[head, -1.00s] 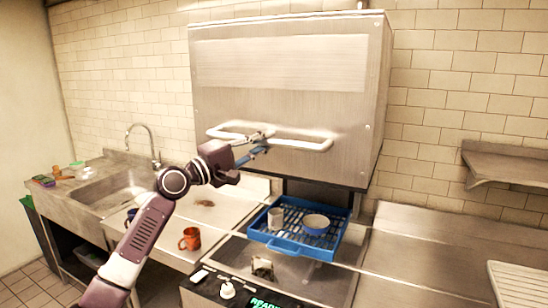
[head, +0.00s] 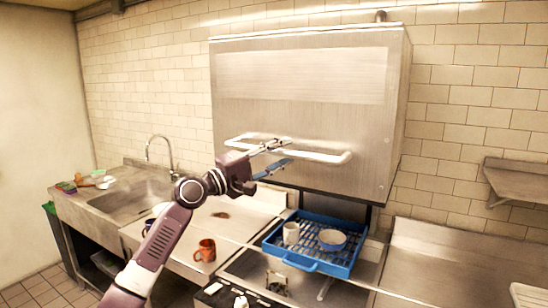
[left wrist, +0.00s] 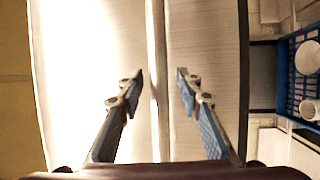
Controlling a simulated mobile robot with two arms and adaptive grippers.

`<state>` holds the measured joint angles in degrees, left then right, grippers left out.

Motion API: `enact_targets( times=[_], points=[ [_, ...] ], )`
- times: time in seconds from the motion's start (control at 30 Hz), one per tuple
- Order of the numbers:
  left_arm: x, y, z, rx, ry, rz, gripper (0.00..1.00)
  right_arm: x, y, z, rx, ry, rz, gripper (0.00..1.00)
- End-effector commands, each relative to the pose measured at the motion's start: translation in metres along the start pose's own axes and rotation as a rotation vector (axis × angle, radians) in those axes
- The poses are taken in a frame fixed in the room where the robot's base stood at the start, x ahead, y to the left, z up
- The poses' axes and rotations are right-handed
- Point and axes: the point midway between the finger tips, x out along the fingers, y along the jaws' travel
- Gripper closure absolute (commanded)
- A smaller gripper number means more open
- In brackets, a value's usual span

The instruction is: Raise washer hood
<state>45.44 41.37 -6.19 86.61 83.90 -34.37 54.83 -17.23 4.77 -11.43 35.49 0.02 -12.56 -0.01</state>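The washer hood (head: 300,105) is a large brushed-steel box, standing raised above a blue dish rack, with an open gap under its lower edge. Its white bar handle (head: 325,157) runs across the lower front. My left gripper (head: 283,155) is at the handle's left-middle part. In the left wrist view, the gripper's fingers (left wrist: 160,76) are apart, one on each side of the handle bar (left wrist: 158,120), with gaps between bar and fingers. My right gripper is not in view.
The blue rack (head: 287,258) holds a white cup (head: 291,232) and a bowl (head: 332,240). An orange mug (head: 205,250) stands on the counter to its left. A sink (head: 130,200) is farther left. A steel shelf (head: 520,182) juts from the right wall.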

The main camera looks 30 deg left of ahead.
Motion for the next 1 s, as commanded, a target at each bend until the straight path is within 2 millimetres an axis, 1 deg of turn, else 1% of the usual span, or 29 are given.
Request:
enact_targets(
  times=[0.17, 0.5, 0.7, 0.83, 1.0],
  points=[
    [-0.017, -0.002, -0.001, 0.002, 0.001, -0.003, 0.67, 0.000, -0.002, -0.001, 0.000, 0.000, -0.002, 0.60],
    [-0.074, -0.002, 0.000, 0.002, 0.001, -0.004, 0.67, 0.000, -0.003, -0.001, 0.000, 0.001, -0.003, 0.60],
    [-0.101, -0.001, 0.000, 0.000, 0.000, -0.002, 0.67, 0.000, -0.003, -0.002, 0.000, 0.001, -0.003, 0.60],
    [-0.112, -0.001, 0.000, 0.000, 0.000, -0.001, 0.67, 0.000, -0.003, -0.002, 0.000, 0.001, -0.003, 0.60],
    [-0.118, 0.000, 0.000, 0.000, 0.000, 0.000, 0.67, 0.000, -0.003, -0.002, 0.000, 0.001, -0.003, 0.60]
  ],
)
